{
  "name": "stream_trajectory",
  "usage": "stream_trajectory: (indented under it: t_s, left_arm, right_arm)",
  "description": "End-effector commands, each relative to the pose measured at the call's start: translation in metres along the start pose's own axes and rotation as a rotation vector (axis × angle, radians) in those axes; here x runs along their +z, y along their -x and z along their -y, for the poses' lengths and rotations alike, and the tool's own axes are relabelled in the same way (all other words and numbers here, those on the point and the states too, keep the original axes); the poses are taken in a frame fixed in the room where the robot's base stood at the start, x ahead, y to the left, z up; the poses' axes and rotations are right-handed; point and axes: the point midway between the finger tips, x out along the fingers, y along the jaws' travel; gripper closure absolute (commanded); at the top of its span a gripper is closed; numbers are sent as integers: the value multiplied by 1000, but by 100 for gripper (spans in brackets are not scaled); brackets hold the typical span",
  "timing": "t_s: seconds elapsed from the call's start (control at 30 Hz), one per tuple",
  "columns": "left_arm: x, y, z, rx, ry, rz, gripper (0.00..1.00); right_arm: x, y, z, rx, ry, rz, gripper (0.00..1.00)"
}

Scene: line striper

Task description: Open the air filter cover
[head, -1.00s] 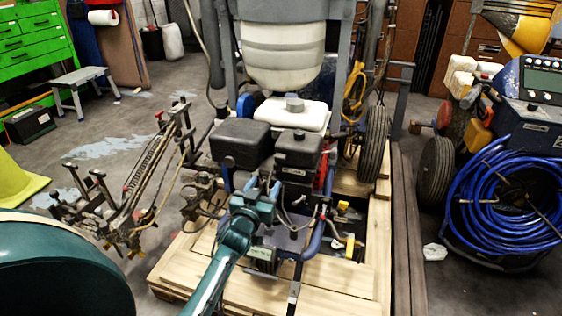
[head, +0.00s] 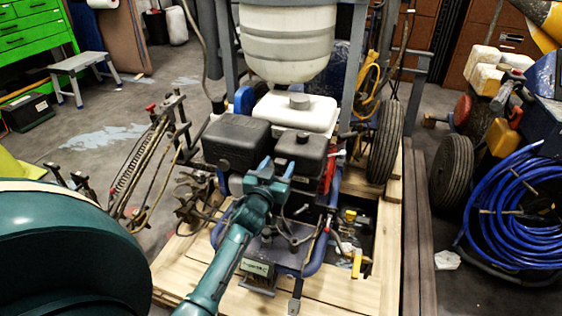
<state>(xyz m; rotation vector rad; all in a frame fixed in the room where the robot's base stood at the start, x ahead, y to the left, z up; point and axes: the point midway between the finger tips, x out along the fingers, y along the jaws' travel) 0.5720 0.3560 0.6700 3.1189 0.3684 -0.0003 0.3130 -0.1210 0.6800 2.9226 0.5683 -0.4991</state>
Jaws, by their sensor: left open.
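The line striper's engine has two black boxes on top. The smaller one with a knob on it looks like the air filter cover (head: 308,153); it sits closed, to the right of the larger black box (head: 237,143). My left gripper (head: 277,172) is open, at the near left side of the smaller box, its fingers pointing toward it. I cannot tell whether it touches the box. The gripper and wrist hide part of the engine below. My right gripper is not in view.
A white fuel tank (head: 296,112) is behind the boxes, with a large white hopper (head: 288,42) above it. Blue frame tubes and cables surround the engine. The striper stands on a wooden pallet (head: 340,293). A blue hose coil (head: 515,205) is at the right.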

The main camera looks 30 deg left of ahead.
Motion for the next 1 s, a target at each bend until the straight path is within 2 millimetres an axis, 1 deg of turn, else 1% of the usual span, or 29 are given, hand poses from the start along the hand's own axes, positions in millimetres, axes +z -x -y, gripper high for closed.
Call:
stream_trajectory:
  t_s: [0.27,0.9,1.0]
  left_arm:
    - [0,0,0,0,0,1,47]
    - [0,0,0,0,0,1,100]
    - [0,0,0,0,0,1,100]
  right_arm:
    - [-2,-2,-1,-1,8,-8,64]
    - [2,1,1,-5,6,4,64]
    - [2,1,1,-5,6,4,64]
